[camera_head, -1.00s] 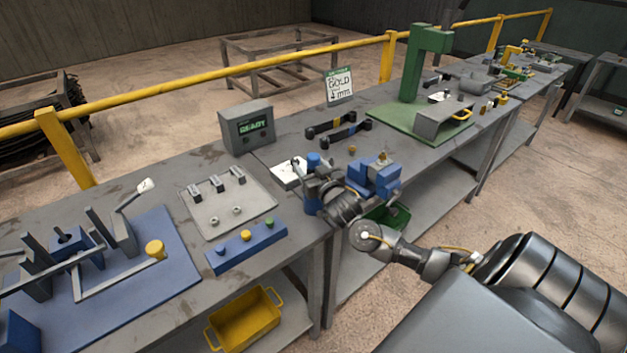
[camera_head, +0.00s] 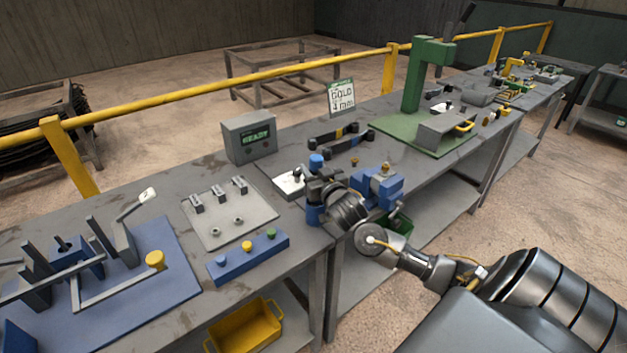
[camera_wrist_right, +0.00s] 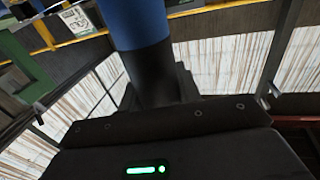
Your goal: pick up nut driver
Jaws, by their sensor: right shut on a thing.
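The nut driver has a blue handle (camera_head: 316,160) that stands up above my right gripper (camera_head: 318,182) in the head view. My right gripper is shut on it. In the right wrist view the blue handle (camera_wrist_right: 135,22) rises upright from a dark lower part (camera_wrist_right: 155,75) between the jaws. The lower end of the driver is hidden. A blue block (camera_head: 314,214) sits just below the gripper at the bench's front edge. I cannot tell if the driver touches it. My left gripper is out of view.
A blue vise-like block (camera_head: 378,187) stands close right of the gripper. Dark wrenches (camera_head: 345,138) lie behind. A green press (camera_head: 412,85) stands further right.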

